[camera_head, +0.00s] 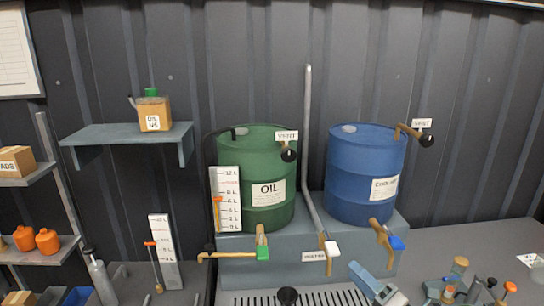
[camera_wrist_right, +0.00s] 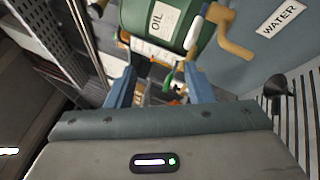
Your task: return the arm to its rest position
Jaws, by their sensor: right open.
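My right gripper (camera_head: 362,275) shows at the bottom of the head view, in front of the grey stand and right of the drain grate. In the right wrist view its two blue fingers stand apart with nothing held between them (camera_wrist_right: 160,82). Behind them are the green oil drum (camera_wrist_right: 165,22) and a tan tap lever (camera_wrist_right: 230,32). The left gripper is not in either view.
A green oil drum (camera_head: 256,165) and a blue drum (camera_head: 362,165) stand on a grey stand (camera_head: 285,248) with taps and levers at its front. A slotted grate (camera_head: 325,298) and a black funnel (camera_head: 288,296) lie below. Small parts (camera_head: 460,285) crowd the right bench.

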